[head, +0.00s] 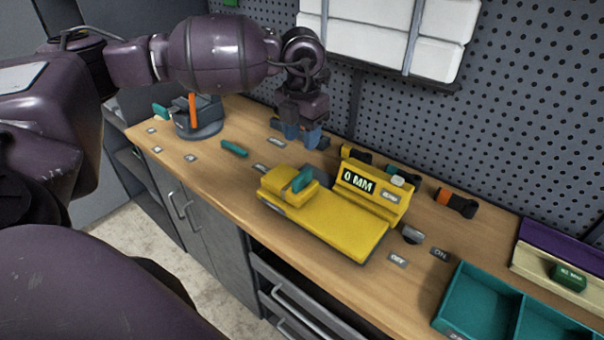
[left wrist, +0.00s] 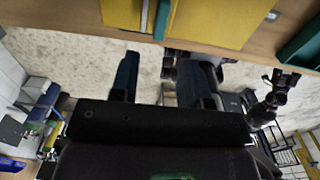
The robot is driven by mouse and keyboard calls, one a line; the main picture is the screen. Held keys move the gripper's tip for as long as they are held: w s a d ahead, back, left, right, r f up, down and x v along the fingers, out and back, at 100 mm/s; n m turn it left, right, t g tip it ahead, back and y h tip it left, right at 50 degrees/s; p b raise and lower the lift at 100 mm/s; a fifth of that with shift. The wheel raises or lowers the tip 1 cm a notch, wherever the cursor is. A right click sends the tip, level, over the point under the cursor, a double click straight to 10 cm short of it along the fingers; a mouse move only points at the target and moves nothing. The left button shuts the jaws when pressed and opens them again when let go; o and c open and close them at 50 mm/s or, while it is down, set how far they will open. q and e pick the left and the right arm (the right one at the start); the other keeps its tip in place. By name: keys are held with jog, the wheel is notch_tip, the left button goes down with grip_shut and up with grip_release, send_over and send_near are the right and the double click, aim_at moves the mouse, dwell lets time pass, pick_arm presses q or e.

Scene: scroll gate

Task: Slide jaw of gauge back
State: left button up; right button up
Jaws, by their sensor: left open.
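The yellow gauge (head: 335,222) lies on the workbench in the middle of the head view. Its upright housing has a display reading 0 MM (head: 359,182). A yellow jaw block (head: 278,191) with a teal fin (head: 302,180) sits at the gauge's left end, apart from the housing. My left gripper (head: 300,136) is open, pointing down behind and left of the gauge, not touching it. Its two blue fingers (left wrist: 165,80) stand apart and empty in the left wrist view. A purple arm end (left wrist: 284,80), perhaps my right gripper, shows small there.
A grey stand with an orange part (head: 196,118) is at the bench's far left. A teal piece (head: 234,149) lies near the left gripper. Yellow and orange tools (head: 456,202) lie along the back. A teal tray (head: 476,300) is at right. Pegboard (head: 520,110) stands behind.

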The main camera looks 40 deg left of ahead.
aim_at(303, 174)
pick_arm(q)
notch_tip(303, 174, down, 11)
jog(key=shift+r, duration=0.2)
dwell(0.3)
grip_shut()
jog(key=shift+d, duration=0.15)
